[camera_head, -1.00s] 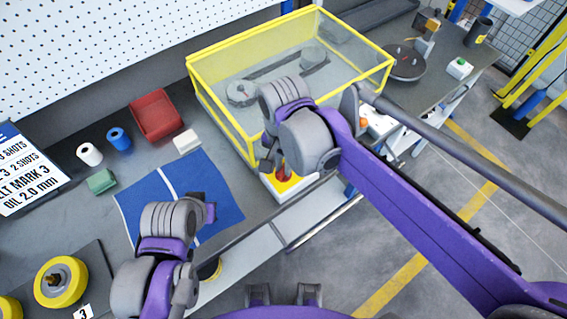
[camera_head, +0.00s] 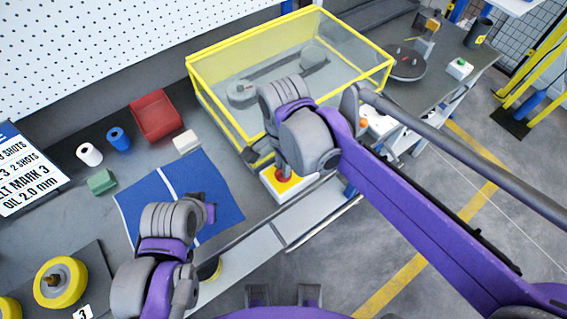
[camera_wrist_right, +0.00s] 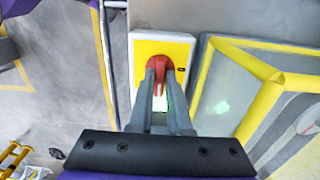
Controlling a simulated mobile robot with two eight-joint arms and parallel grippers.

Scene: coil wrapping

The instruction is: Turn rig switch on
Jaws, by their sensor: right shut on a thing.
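The rig switch (camera_head: 291,186) is a white box with a yellow face and a red knob (camera_head: 285,173), at the bench's front edge beside the yellow-framed cage. It also shows in the right wrist view (camera_wrist_right: 183,49). My right gripper (camera_wrist_right: 158,73) is shut on the red knob (camera_wrist_right: 157,63), one finger on each side. A pale green glow shows between the fingers. In the head view my right gripper (camera_head: 283,163) partly hides the knob. My left gripper (camera_head: 209,211) hangs over the blue mat; its jaws are not clear.
The clear-walled yellow cage (camera_head: 222,112) holds pulleys and a belt, close to my right gripper. A red bin (camera_head: 155,115), blue mat (camera_head: 222,190), rolls and yellow wheel (camera_head: 61,282) lie to the left. Open floor lies right of the bench.

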